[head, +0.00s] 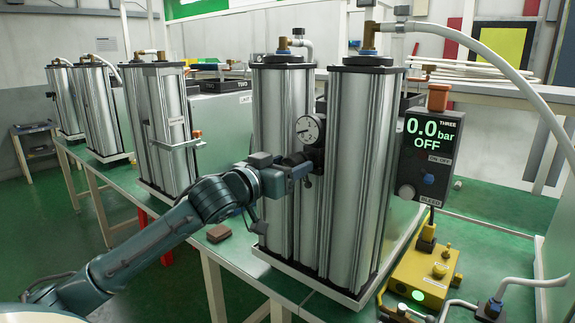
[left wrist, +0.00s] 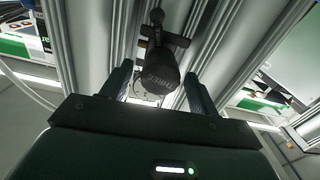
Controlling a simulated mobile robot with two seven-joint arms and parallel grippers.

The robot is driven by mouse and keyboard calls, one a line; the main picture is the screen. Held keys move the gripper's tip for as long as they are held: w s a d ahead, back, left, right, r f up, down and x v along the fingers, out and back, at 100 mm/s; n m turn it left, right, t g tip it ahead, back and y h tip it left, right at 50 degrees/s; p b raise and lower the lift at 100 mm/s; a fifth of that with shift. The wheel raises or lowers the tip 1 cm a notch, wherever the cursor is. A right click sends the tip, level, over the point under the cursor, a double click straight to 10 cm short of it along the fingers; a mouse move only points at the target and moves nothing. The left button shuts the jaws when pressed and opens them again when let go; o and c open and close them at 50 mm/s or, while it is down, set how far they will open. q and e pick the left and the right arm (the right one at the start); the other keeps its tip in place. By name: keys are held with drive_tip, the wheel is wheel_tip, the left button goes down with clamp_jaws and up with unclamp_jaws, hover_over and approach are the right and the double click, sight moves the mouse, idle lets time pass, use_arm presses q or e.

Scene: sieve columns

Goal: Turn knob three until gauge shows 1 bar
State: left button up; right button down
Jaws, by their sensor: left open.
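The black knob (head: 297,159) sits between the two tall columns, just below a round white dial gauge (head: 311,129). In the left wrist view the knob (left wrist: 158,72) is a dark cylinder with "THREE" printed upside down on it. My left gripper (head: 296,171) is open, with one finger (left wrist: 118,78) and the other finger (left wrist: 198,95) on either side of the knob. Whether they touch it cannot be told. The digital panel marked THREE (head: 428,150) reads 0.0 bar, OFF. The dial's needle is too small to read surely. My right gripper is not in view.
Two metal columns (head: 355,190) stand close behind my left gripper. A yellow box (head: 424,275) with a green light stands at the right, near white hoses (head: 535,283). More columns (head: 158,110) stand at the left.

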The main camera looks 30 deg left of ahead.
use_arm(q)
drive_tip(key=shift+c, duration=0.4)
drive_tip(key=c, duration=0.9)
drive_tip(key=shift+m, duration=0.3)
